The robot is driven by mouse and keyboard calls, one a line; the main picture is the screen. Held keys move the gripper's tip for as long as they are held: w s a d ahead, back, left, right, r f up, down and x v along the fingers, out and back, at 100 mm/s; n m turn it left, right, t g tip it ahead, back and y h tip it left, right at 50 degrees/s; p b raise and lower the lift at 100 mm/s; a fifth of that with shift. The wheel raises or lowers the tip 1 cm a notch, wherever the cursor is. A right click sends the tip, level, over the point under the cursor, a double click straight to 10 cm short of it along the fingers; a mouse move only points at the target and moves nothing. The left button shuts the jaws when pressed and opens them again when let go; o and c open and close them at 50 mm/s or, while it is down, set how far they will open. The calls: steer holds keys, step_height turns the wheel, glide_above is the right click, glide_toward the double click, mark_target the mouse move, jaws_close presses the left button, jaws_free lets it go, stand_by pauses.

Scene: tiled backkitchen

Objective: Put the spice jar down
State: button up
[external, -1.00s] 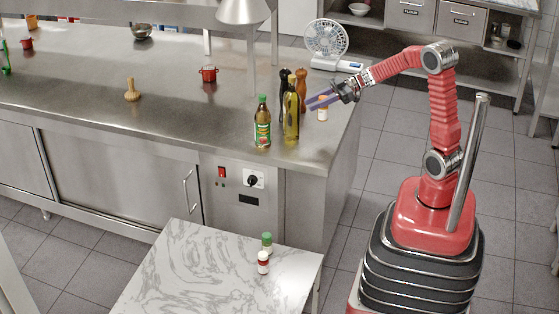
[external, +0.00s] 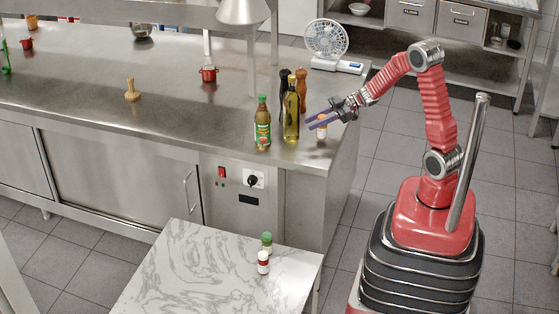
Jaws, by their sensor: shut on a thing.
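The spice jar (external: 321,132), small and white with an orange-yellow band, is between the purple fingers of my gripper (external: 316,121). My gripper is shut on it, and the fingers hide part of its upper body. The jar looks upright, low over the right end of the steel counter (external: 185,120), just right of the oil bottle (external: 291,113). I cannot tell whether its base touches the counter.
A sauce bottle (external: 262,125) and two pepper mills, one dark (external: 284,83) and one brown (external: 301,88), stand close by. A fan (external: 327,42) and scale (external: 350,67) are behind. Two jars stand on the marble table (external: 200,270). Counter left of the bottles is mostly clear.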

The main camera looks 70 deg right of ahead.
steer(key=shift+f, duration=0.75)
steer(key=shift+f, duration=0.1)
steer(key=o, duration=1.1)
steer(key=v, duration=1.2)
